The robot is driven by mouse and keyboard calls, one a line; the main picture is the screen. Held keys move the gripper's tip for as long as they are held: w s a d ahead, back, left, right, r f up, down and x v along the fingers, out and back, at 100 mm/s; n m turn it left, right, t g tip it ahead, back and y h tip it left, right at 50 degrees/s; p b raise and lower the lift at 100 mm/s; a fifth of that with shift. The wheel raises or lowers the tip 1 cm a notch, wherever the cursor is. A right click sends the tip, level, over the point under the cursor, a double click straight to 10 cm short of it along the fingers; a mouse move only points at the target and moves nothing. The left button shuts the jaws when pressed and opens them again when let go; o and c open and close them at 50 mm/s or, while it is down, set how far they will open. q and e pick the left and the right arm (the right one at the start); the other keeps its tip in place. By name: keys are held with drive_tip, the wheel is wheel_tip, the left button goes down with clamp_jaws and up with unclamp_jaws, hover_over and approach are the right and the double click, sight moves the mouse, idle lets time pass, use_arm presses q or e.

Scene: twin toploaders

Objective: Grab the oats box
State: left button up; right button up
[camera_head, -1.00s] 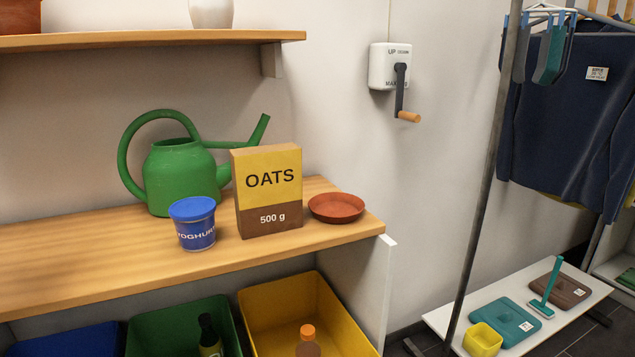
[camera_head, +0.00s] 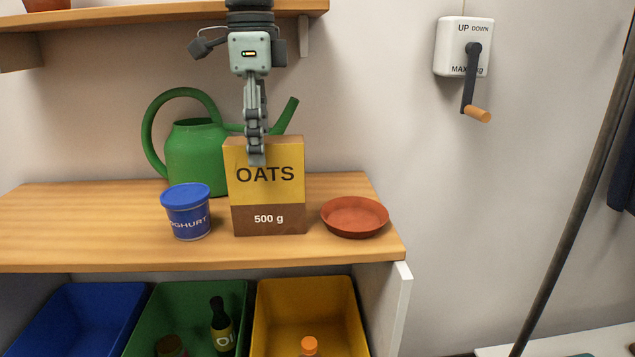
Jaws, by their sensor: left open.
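The oats box (camera_head: 268,191), yellow above and brown below, stands upright on the wooden shelf (camera_head: 90,235), its printed front facing me. My left gripper (camera_head: 256,158) comes down from the top of the view, pointing downward. It is open, seen edge-on, so the gap between its fingers does not show. Its fingertips overlap the upper front of the box in the picture; I cannot tell whether they touch it. My right gripper is not in view.
A blue yoghurt tub (camera_head: 187,212) stands close left of the box, and a terracotta saucer (camera_head: 355,217) close right. A green watering can (camera_head: 195,150) is behind. An upper shelf (camera_head: 150,12) overhangs. Blue, green and yellow bins (camera_head: 265,300) sit below. A wall crank (camera_head: 464,50) is at right.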

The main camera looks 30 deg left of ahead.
sight(268, 186)
use_arm(q)
drive_tip(key=shift+w+d+f, duration=0.1)
drive_tip(key=shift+d+f, duration=0.05)
drive_tip(key=shift+f, duration=0.1)
drive_tip(key=f+p, duration=0.1)
drive_tip(key=f, duration=0.6)
drive_tip(key=shift+d+f, duration=0.15)
drive_tip(key=shift+d, duration=0.05)
drive_tip(key=c, duration=1.1)
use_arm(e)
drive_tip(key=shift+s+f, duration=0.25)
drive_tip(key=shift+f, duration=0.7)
